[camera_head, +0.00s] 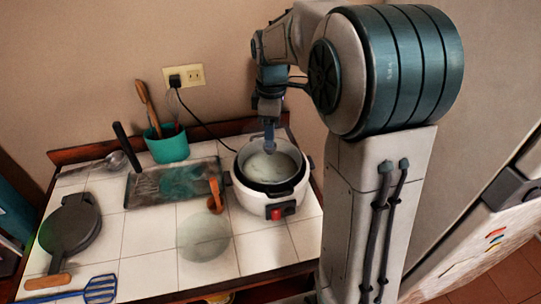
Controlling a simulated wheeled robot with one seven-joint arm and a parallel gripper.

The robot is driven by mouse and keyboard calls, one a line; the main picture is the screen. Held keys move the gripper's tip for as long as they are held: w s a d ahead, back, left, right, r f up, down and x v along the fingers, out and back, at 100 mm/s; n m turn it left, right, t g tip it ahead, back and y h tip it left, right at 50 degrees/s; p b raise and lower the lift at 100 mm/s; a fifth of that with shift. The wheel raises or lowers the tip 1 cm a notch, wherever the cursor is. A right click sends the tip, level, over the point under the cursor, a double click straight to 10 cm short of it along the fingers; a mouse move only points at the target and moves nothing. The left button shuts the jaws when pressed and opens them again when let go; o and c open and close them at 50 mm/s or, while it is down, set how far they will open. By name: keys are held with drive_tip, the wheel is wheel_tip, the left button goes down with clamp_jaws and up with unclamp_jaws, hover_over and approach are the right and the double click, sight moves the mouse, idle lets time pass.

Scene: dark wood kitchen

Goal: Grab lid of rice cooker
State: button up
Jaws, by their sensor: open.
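The rice cooker (268,206) is white with a red switch on its front and a dark pot rim; it stands upright at the counter's right side. A pale round surface (274,171) shows inside the rim; I cannot tell if it is rice or a lid. A clear, glass-like disc (204,237), which looks like a lid, lies on the tiles left of and in front of the cooker. My gripper (269,150) points down over the back part of the cooker's opening. It is open and holds nothing that I can see. Its fingertips are small, and contact is unclear.
A dark tray (150,191) lies left of the cooker, with an orange-brown handle (215,193) at its right end. Behind it stand a teal utensil pot (168,146) and a wall socket with a cord. A dark round pan (72,228) and blue spatula (98,289) lie at left.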

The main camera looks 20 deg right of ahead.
sight(270, 153)
drive_tip(key=shift+w+a+f+p, duration=0.1)
drive_tip(key=shift+f+p, duration=0.3)
drive_tip(key=shift+f, duration=1.05)
drive_tip(key=shift+a+f+p, duration=0.1)
drive_tip(key=shift+f+p, duration=0.25)
drive_tip(key=shift+f, duration=1.05)
clamp_jaws()
